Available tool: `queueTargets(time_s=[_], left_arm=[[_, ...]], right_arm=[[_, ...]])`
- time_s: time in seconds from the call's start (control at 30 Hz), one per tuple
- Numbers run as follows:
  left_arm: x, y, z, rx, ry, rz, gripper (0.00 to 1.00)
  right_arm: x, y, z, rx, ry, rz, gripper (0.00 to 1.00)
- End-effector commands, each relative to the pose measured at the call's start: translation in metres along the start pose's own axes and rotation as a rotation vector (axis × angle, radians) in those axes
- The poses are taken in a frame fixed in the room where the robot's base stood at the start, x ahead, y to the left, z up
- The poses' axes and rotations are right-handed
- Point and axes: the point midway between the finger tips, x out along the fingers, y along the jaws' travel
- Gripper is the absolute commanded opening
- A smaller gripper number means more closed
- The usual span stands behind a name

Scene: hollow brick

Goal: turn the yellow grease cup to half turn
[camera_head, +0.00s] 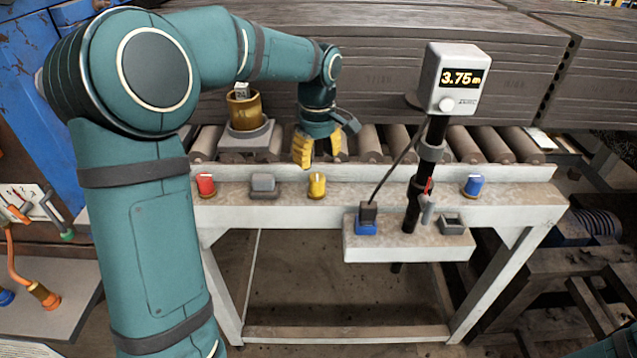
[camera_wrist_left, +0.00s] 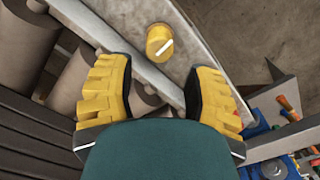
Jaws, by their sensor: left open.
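The yellow grease cup (camera_head: 317,185) stands on the pale front rail of the roller bench, between a grey block and the gauge post. It also shows in the left wrist view (camera_wrist_left: 159,41), with a white line slanting across its top. My left gripper (camera_head: 318,158) has yellow fingers and is above and behind the cup, near the rollers. In the left wrist view its fingers (camera_wrist_left: 160,82) are wide apart with nothing between them, and the cup lies beyond the fingertips. My right gripper is in neither view.
A red knob (camera_head: 205,185) and a grey block (camera_head: 263,184) sit left of the cup on the rail (camera_head: 370,190). A blue knob (camera_head: 473,186) is far right. A post with a 3.75 m display (camera_head: 449,79) stands right of the cup. A brass cylinder (camera_head: 244,109) stands behind.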

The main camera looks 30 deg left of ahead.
Motion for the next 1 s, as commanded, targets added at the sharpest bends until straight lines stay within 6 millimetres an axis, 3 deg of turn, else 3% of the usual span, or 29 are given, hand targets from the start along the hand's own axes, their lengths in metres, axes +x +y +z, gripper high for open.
queueTargets(time_s=[0.1,0.33,0.8,0.83,0.97,1.0], left_arm=[[0.027,-0.001,0.000,0.000,-0.001,-0.004,0.52],[0.058,0.000,0.000,0.001,0.000,-0.003,0.52],[0.069,0.000,0.000,0.001,0.000,0.000,0.52],[0.069,0.000,0.000,0.002,0.000,0.000,0.48],[0.069,0.000,0.000,0.002,0.000,0.000,0.02],[0.069,0.000,0.000,0.002,0.000,0.000,0.00]], right_arm=[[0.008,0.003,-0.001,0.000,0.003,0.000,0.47],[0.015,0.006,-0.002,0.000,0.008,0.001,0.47],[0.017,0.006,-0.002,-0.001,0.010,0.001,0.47],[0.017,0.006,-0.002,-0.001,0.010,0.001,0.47],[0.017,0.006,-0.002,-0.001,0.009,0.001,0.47],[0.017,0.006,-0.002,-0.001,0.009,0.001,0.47]])
